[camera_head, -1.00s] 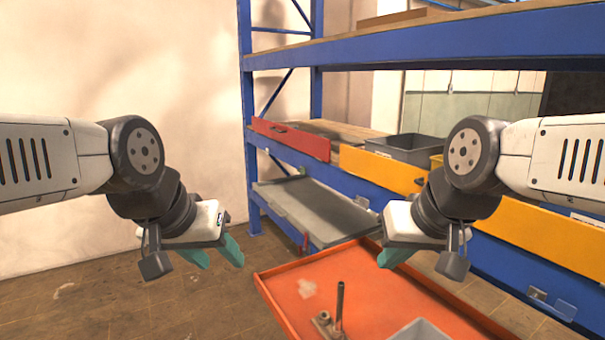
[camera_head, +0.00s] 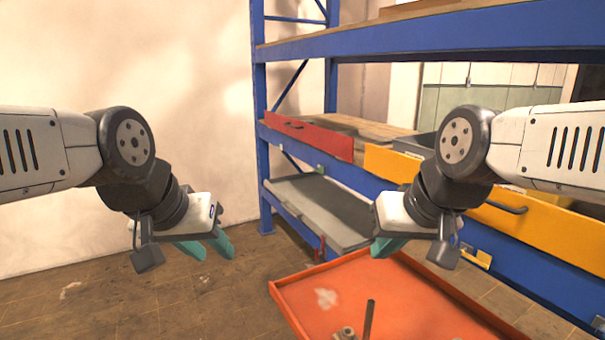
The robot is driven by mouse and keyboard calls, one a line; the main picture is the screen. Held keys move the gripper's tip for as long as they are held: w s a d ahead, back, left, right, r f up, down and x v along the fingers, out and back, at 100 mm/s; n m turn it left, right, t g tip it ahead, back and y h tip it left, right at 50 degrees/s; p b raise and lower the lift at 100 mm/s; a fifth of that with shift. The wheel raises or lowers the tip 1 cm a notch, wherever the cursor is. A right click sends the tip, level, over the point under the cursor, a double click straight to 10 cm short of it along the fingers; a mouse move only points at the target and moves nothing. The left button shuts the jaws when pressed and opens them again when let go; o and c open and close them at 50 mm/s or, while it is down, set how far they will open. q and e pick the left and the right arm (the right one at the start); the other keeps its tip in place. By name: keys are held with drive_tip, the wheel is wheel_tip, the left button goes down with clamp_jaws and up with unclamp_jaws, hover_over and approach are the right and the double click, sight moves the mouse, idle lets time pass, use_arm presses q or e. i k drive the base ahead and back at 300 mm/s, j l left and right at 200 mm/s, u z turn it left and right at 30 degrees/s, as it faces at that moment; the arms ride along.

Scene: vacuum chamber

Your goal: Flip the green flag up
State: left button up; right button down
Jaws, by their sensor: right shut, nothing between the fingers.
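A small greenish patch (camera_head: 320,170) shows on the blue shelf beam, below the red drawer front; it is too small to tell whether it is the green flag or how it is turned. My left gripper (camera_head: 210,246) hangs at the left, in front of the wall and floor, with its two teal fingers apart and nothing between them. My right gripper (camera_head: 387,247) is shut and empty, in front of the shelf and above the far part of the orange tray. Both grippers are well apart from the greenish patch.
A blue shelf rack (camera_head: 262,120) holds a red drawer front (camera_head: 310,138), a yellow drawer front (camera_head: 540,225) with a black handle and a grey lower tray (camera_head: 320,205). A small red piece (camera_head: 320,247) hangs near the lower beam. An orange tray (camera_head: 420,300) stands in front.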

sight(323, 169)
drive_tip(key=i+j+u, duration=0.1)
drive_tip(key=i+j, duration=0.2)
drive_tip(key=i, duration=0.2)
drive_tip(key=i+j+u, duration=0.1)
drive_tip(key=i+j, duration=0.2)
drive_tip(key=i, duration=0.2)
drive_tip(key=i+j+u, duration=0.1)
drive_tip(key=i, duration=0.4)
drive_tip(key=i+j+u, duration=0.1)
drive_tip(key=i+j, duration=0.2)
drive_tip(key=i, duration=0.2)
